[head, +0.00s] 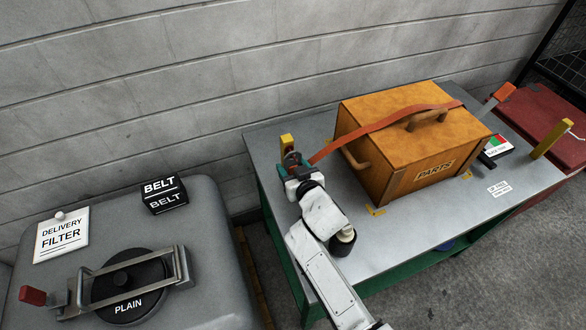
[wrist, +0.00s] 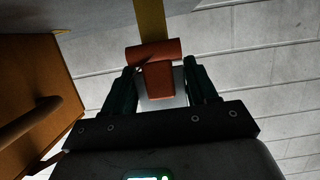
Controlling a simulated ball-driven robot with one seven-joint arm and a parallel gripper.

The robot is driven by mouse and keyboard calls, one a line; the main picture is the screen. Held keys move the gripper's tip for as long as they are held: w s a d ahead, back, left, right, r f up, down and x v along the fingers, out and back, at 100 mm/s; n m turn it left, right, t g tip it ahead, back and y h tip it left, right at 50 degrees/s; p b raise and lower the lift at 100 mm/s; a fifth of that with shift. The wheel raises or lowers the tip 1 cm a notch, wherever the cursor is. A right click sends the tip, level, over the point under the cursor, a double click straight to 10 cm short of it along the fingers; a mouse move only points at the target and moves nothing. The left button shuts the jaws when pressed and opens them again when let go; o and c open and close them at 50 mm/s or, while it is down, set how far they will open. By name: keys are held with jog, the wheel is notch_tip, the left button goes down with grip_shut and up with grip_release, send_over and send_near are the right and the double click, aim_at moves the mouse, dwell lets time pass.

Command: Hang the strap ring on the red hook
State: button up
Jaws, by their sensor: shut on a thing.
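My gripper (head: 291,168) is at the left end of the table and shut on the end of the orange-red strap (head: 385,122). From there the strap runs up over the lid of the wooden box toward the right. In the wrist view an orange-red tab (wrist: 160,80) sits between the dark green fingers, with an orange-red bar (wrist: 153,52) across it just beyond the fingertips. A yellow post (head: 287,143) stands right behind the gripper and shows behind the bar in the wrist view (wrist: 151,18). I cannot make out a ring opening or the red hook's shape, or whether bar and post touch.
The wooden PARTS box (head: 435,172) fills the middle of the grey table (head: 400,222). At the right are an orange-handled lever (head: 503,92) and a second yellow post (head: 552,139). A block wall stands behind. A grey tank (head: 215,250) with a PLAIN lid is at left.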

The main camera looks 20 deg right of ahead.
dwell(0.4)
jog(key=o, duration=1.1)
jog(key=shift+c, duration=0.2)
jog(key=shift+s, duration=0.1)
jog(key=v, duration=1)
jog(key=shift+s+b, duration=0.25)
jog(key=shift+b, duration=0.05)
jog(key=shift+s+a+r, duration=0.1)
